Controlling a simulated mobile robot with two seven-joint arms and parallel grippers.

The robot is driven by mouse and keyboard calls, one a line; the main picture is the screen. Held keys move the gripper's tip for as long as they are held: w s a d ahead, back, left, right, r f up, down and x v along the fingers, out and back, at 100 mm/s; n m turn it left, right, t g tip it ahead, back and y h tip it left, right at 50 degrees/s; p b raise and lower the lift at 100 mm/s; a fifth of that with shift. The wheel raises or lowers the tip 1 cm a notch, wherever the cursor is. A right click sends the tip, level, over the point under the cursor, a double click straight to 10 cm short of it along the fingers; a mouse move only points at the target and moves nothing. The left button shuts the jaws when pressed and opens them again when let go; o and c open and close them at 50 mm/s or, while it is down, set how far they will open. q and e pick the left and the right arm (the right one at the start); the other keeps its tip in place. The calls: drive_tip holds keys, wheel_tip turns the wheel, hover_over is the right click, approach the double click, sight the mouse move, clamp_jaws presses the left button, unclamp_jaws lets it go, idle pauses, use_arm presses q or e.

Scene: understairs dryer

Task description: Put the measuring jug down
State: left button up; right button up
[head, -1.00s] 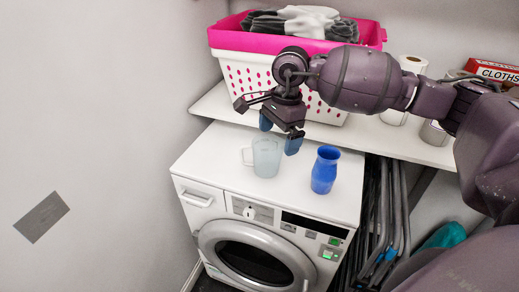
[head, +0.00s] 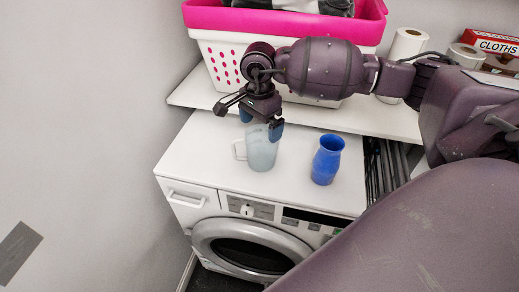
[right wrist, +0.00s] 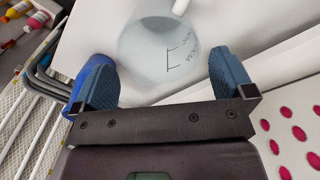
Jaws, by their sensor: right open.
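The measuring jug (head: 262,153), pale and translucent with a handle on its left, stands upright on the white dryer top (head: 215,150). My right gripper (head: 261,122) is open at the jug's upper end, with one blue fingertip to each side in the picture. In the right wrist view the jug (right wrist: 158,52) shows its dark markings between and beyond the two spread fingers (right wrist: 162,78). I cannot tell whether a finger touches it. My left gripper is not in view.
A blue vase-like cup (head: 326,160) stands right of the jug on the dryer. A pink-and-white basket (head: 215,60) is on the shelf (head: 375,120) behind, close to my right gripper. Paper rolls (head: 405,46) and a cloths box (head: 497,45) stand further right.

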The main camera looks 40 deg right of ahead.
sight(262, 139)
drive_tip(key=shift+s+f, duration=0.2)
drive_tip(key=shift+f, duration=2.35)
drive_tip(key=c, duration=0.7)
drive_tip(key=shift+r, duration=0.1)
